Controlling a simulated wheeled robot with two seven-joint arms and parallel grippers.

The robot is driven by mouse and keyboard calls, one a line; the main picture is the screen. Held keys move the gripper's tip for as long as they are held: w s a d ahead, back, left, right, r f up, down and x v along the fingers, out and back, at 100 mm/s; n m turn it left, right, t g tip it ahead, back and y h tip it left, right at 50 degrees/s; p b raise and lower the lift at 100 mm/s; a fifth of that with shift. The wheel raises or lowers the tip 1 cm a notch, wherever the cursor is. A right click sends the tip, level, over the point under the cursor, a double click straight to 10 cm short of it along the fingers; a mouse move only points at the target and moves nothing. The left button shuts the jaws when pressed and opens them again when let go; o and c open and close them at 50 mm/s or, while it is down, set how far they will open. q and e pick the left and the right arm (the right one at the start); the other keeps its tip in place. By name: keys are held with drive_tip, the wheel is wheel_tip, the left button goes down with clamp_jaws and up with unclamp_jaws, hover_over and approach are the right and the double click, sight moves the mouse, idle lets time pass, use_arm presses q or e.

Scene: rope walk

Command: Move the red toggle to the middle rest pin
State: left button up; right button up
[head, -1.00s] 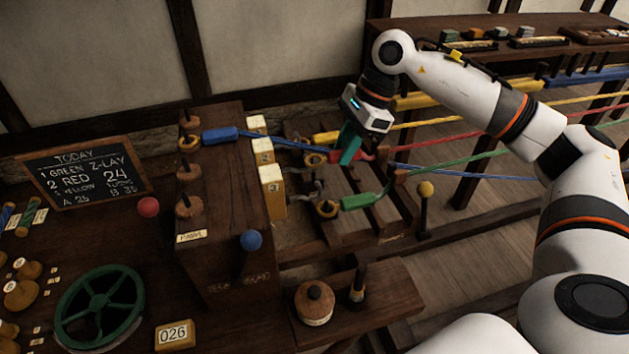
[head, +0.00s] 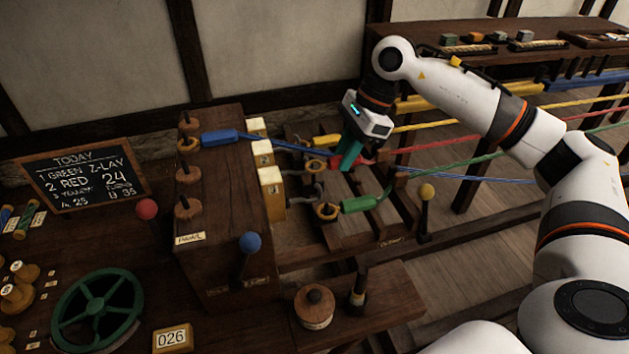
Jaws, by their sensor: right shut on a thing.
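My right gripper (head: 350,157) points down with teal fingers shut on the red toggle (head: 336,163), between the yellow and green toggles. The fingers hide part of the toggle. Its wooden ring (head: 316,166) sits at the left by the numbered hook blocks. I cannot tell whether the ring is around its hook. Several rest pins (head: 186,172) stand in a row along the left of the dark wooden headstock. The blue toggle's (head: 219,137) ring is at a pin toward the far end; the nearer pins look bare. My left gripper is out of view.
The green toggle (head: 359,204) lies just in front, the yellow toggle (head: 326,141) just behind. Ball-topped levers, red (head: 146,209), blue (head: 250,243) and yellow (head: 426,191), rise nearby. Coloured ropes stretch right.

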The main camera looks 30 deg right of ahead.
drive_tip(key=shift+f+b, duration=1.2)
drive_tip(key=shift+f, duration=0.25)
drive_tip(key=shift+f, duration=0.15)
drive_tip(key=o, duration=0.9)
drive_tip(key=shift+r+p, duration=2.75)
drive_tip(key=shift+r, duration=1.3)
